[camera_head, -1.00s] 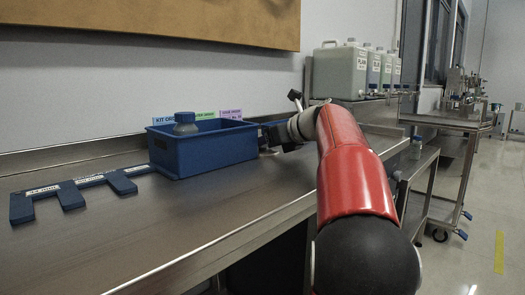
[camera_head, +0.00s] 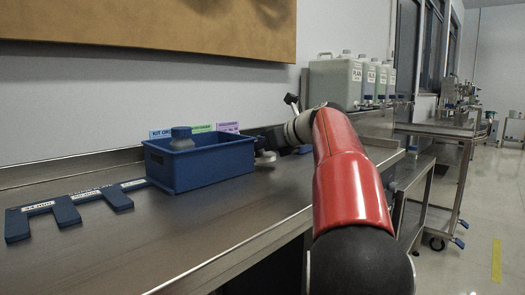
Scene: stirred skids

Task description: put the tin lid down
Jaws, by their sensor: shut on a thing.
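My gripper (camera_head: 268,146) is at the end of my red arm, just right of the blue bin (camera_head: 205,172) at the back of the steel counter. It is small and partly hidden by my wrist. It is shut on a small pale thing (camera_head: 265,158), which looks like the tin lid. The lid shows low at the fingers, close above the counter; I cannot tell whether it touches the surface.
A blue forked rack (camera_head: 65,210) lies on the left. Large labelled jugs (camera_head: 336,80) stand on a raised shelf to the right. The counter's front middle is clear.

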